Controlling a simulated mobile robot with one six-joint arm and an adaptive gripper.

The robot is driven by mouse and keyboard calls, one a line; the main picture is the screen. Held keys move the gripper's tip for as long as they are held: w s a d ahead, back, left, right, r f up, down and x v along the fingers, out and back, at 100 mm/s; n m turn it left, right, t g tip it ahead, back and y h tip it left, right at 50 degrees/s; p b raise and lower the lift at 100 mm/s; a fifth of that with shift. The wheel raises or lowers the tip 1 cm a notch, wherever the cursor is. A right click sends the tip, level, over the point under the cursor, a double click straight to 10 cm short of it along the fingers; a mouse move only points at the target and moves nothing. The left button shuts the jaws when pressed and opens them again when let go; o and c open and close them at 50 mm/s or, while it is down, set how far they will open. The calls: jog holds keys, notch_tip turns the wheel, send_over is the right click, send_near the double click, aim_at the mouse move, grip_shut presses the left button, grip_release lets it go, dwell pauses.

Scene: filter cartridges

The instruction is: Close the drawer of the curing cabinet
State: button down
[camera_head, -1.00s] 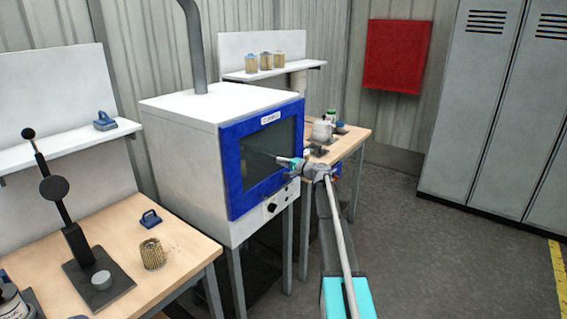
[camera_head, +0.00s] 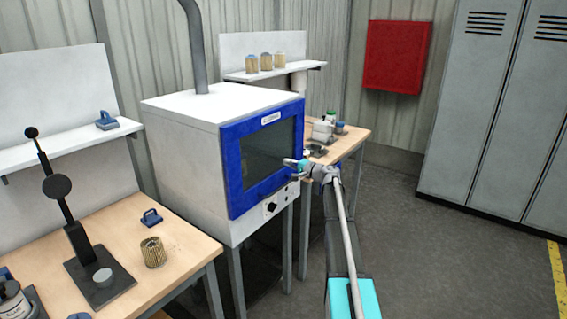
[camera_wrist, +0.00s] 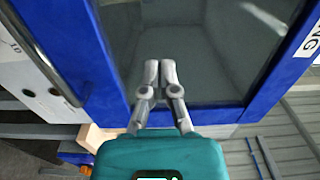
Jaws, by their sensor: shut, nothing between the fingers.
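The curing cabinet (camera_head: 190,150) is a white box on legs. Its front (camera_head: 233,185) is a blue frame around a dark window (camera_head: 268,150) and looks flush with the body. I see no gap, though the far right edge is partly behind my gripper. My gripper (camera_head: 287,162) is shut and empty in front of the lower right of the window. In the wrist view my shut fingers (camera_wrist: 160,70) overlap the dark window near the blue frame (camera_wrist: 107,80). Whether they touch the front, I cannot tell. A grey bar handle (camera_wrist: 45,60) runs along the frame's lower edge.
A wooden bench (camera_head: 190,245) with a black press (camera_head: 82,240) and a filter cartridge (camera_head: 153,252) stands at the left. Another bench (camera_head: 350,140) with small items stands behind my gripper. Grey lockers (camera_head: 480,120) are at the right. The floor (camera_head: 430,250) between is clear.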

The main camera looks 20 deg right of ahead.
jog(key=v, duration=1)
jog(key=shift+s, duration=0.25)
jog(key=s+a+f+n+g+p, duration=0.1)
jog(key=s+a+f+n+g, duration=0.15)
jog(key=a, duration=0.55)
jog(key=s+a+f+n+g, duration=0.2)
jog(key=s+a+f+g, duration=0.2)
jog(key=a, duration=0.5)
jog(key=s+a+f+n+g+p, duration=0.1)
jog(key=s+a+f+n+g, duration=0.2)
jog(key=a, duration=0.5)
jog(key=s+a+f+n+g+h, duration=0.1)
jog(key=s+a+g+h, duration=0.1)
jog(key=s, duration=0.5)
jog(key=s+a+f+n+g+h+p, duration=0.1)
jog(key=s+a+f+n+g+h, duration=0.1)
jog(key=s+a+h, duration=0.2)
jog(key=s+a+f+n+g+h+p, duration=0.1)
jog(key=s+a+g+h, duration=0.1)
jog(key=s, duration=0.8)
jog(key=shift+a+f+n+h, duration=0.25)
jog(key=shift+a+n+h, duration=0.15)
jog(key=shift+a, duration=0.3)
